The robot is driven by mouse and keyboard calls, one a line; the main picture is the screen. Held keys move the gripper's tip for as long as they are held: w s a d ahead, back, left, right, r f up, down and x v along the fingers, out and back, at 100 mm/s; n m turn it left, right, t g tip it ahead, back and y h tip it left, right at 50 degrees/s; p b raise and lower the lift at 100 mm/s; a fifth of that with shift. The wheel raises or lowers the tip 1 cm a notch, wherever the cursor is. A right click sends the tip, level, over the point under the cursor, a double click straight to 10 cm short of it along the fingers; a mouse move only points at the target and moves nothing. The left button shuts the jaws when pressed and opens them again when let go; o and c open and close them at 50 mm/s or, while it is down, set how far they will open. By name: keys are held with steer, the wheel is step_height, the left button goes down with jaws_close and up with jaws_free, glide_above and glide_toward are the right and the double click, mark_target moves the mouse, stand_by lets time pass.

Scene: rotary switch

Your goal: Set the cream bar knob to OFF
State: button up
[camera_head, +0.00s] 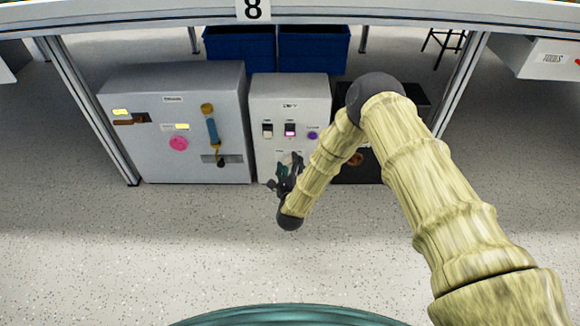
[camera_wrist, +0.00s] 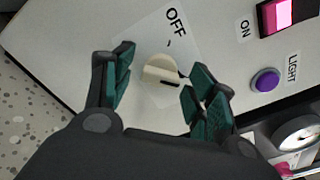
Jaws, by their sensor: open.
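The cream bar knob (camera_wrist: 160,72) is on the white panel (camera_wrist: 70,30) in the wrist view, with a dark line near its right end. The label OFF (camera_wrist: 175,20) and a small tick stand above it; the dark line does not point at them. My gripper (camera_wrist: 156,82) is open, with one green-padded finger left of the knob and the other right of it. A gap shows on the left; I cannot tell whether the right finger touches the knob. In the head view my gripper (camera_head: 284,172) is in front of the white box (camera_head: 262,92) and hides the knob.
On the same panel are a lit pink switch (camera_wrist: 290,12), an ON label and a purple button (camera_wrist: 265,80) labelled LIGHT. A larger grey box (camera_head: 140,85) stands left and a black box (camera_head: 415,105) right. A table edge (camera_head: 150,14) spans above; the floor in front is clear.

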steer(key=c, duration=1)
steer(key=shift+c, duration=0.2)
steer(key=shift+r+n+p, duration=0.15)
steer(key=shift+n+p, duration=0.25)
steer(key=shift+p, duration=0.05)
steer(key=shift+r+n+p, duration=0.1)
steer(key=shift+n+p, duration=0.8)
steer(key=shift+p, duration=0.1)
steer(key=n+p, duration=0.4)
steer(key=n, duration=0.2)
steer(key=n+p, duration=0.3)
steer(key=n, duration=0.2)
steer(key=n+p, duration=0.1)
steer(key=n, duration=0.3)
steer(key=shift+f, duration=0.2)
steer(key=shift+n, duration=0.3)
